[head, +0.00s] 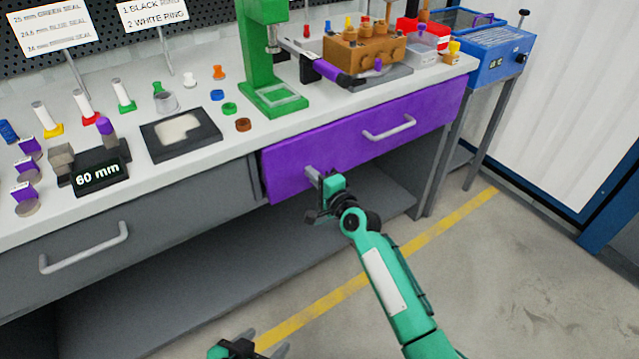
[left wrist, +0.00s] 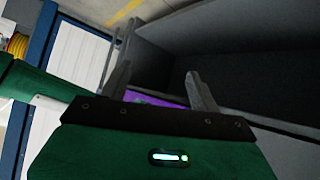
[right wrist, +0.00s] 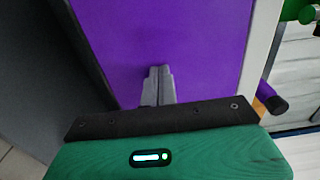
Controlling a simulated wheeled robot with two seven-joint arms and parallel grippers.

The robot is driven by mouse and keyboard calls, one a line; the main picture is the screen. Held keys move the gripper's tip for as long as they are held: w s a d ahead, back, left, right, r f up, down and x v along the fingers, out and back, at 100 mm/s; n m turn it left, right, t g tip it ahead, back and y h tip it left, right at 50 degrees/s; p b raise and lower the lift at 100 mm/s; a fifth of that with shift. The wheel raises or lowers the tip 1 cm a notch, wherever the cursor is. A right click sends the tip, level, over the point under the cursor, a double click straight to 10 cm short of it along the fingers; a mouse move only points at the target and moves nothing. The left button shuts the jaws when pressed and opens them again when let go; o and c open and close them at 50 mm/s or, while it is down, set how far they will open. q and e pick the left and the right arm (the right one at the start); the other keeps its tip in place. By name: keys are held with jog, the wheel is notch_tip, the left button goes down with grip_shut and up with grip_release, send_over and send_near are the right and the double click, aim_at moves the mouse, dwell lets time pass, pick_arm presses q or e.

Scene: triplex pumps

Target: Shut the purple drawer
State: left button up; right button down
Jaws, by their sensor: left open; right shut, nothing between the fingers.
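The purple drawer (head: 345,152) is in the grey workbench, with a light handle (head: 389,127) on its right half. Its front looks close to the bench face; I cannot tell if a small gap remains. My right gripper (head: 311,175) is shut and empty, with its fingertips at the left part of the drawer front, away from the handle. In the right wrist view, the shut fingers (right wrist: 158,72) point at the purple front (right wrist: 165,35) and seem to touch it. My left gripper (head: 265,343) is open and empty, low in front of the bench.
A grey drawer (head: 165,220) with its own handle is left of the purple one. The benchtop holds a green press (head: 263,45), a black tray (head: 180,135), a 60 mm block (head: 98,176) and several small parts. A blue unit (head: 490,55) stands right. The floor in front is clear.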

jog(key=x, duration=0.3)
jog(key=shift+b, duration=0.35)
pick_arm(q)
jog(key=shift+w+d+r+t+h, duration=0.2)
jog(key=shift+w+d+t+h, duration=0.25)
jog(key=shift+d+t, duration=0.25)
pick_arm(e)
jog(key=shift+w+r, duration=0.1)
jog(key=shift+r, duration=0.2)
